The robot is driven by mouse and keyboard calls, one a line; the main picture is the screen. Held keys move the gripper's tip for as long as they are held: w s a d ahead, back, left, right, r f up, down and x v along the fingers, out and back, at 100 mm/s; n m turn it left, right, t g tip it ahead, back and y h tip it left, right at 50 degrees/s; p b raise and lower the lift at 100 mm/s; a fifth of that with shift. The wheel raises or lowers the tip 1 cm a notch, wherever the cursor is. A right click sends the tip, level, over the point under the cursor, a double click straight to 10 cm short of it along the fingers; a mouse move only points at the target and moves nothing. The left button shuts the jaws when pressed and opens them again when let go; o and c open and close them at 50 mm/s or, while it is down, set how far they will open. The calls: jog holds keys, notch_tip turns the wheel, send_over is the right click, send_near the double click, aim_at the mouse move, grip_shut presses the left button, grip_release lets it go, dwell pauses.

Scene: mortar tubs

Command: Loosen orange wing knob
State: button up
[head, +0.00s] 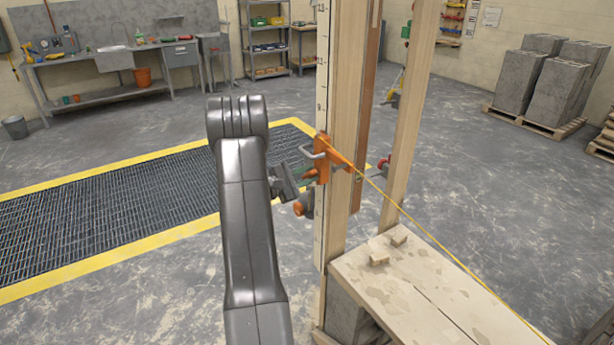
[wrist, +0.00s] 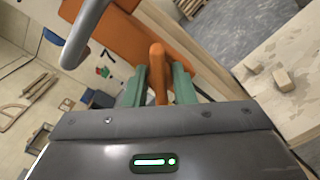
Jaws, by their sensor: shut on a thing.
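The orange wing knob (wrist: 158,72) stands out from an orange clamp body (wrist: 110,28) in the wrist view. My gripper (wrist: 159,84) has its two green fingers on either side of the wing, shut on it. In the head view the orange clamp (head: 322,165) sits on an upright wooden post (head: 342,110) with a marked scale. My gripper (head: 309,174) reaches it from the left there, but the small contact is hard to make out. A bent grey metal handle (head: 312,153) sticks out of the clamp; in the wrist view it (wrist: 85,35) passes close at the upper left.
A yellow line (head: 440,245) runs taut from the clamp down to the right. A second wooden post (head: 408,120) and a wooden board top (head: 420,290) with small blocks stand close by. A yellow-edged floor grate (head: 110,215) lies to the left, with open floor around it.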

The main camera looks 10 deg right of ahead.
jog(key=shift+n+b, duration=0.3)
jog(key=n+b, duration=0.1)
jog(key=n, duration=0.1)
jog(key=shift+f+n+b, duration=0.1)
jog(key=shift+n+b, duration=0.2)
jog(key=shift+n, duration=0.1)
jog(key=n, duration=0.5)
jog(key=shift+b, duration=0.3)
jog(key=shift+n, duration=0.4)
jog(key=o, duration=1)
jog(key=shift+a, duration=0.1)
